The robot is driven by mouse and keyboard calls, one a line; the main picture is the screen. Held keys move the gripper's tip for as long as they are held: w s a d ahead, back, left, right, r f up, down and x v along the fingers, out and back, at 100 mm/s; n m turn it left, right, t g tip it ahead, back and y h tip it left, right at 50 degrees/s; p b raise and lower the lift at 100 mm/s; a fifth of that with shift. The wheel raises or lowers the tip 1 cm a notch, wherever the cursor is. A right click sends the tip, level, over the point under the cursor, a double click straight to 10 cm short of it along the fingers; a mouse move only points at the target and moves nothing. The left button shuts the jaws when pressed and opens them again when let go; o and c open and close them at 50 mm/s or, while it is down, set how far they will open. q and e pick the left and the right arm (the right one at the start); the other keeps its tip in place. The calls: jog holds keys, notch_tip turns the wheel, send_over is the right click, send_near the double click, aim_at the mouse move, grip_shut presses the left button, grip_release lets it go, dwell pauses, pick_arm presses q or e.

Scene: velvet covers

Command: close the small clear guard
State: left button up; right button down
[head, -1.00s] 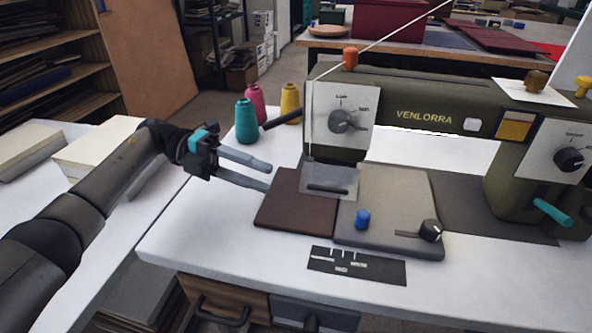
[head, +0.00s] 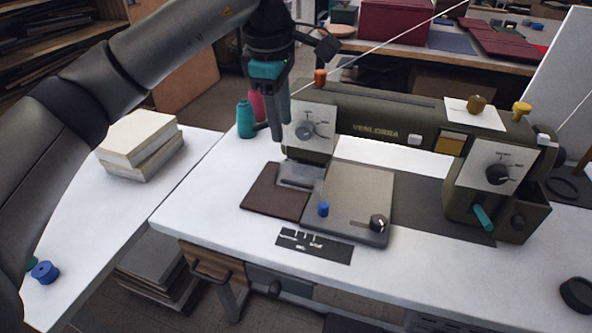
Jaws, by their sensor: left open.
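The small clear guard (head: 300,173) is a see-through plate at the left end of the sewing machine (head: 380,128), below the machine's head and over the inner edge of the dark brown cover (head: 268,196). Its exact tilt is hard to tell at this size. My left gripper (head: 279,132) is open and empty, with its fingers pointing down. In the picture it is above and left of the guard, beside the machine's dial plate (head: 303,130), and apart from the guard. My right gripper is not in view.
A teal thread cone (head: 245,120) stands behind the cover. A white thread runs up from the machine.

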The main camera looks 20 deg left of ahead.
pick_arm(q)
jog(key=b, duration=0.2)
send_near(289, 181)
jog(key=f, duration=0.2)
jog(key=f+b, duration=0.1)
jog(key=f, duration=0.1)
jog(key=w+f, duration=0.1)
jog(key=f, duration=0.1)
jog(key=shift+f+b, duration=0.15)
jog(key=shift+b, duration=0.15)
jog(key=shift+w+f, duration=0.15)
jog(key=shift+f, duration=0.5)
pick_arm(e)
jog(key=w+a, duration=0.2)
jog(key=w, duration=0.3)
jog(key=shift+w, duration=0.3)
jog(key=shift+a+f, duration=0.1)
pick_arm(q)
grip_shut()
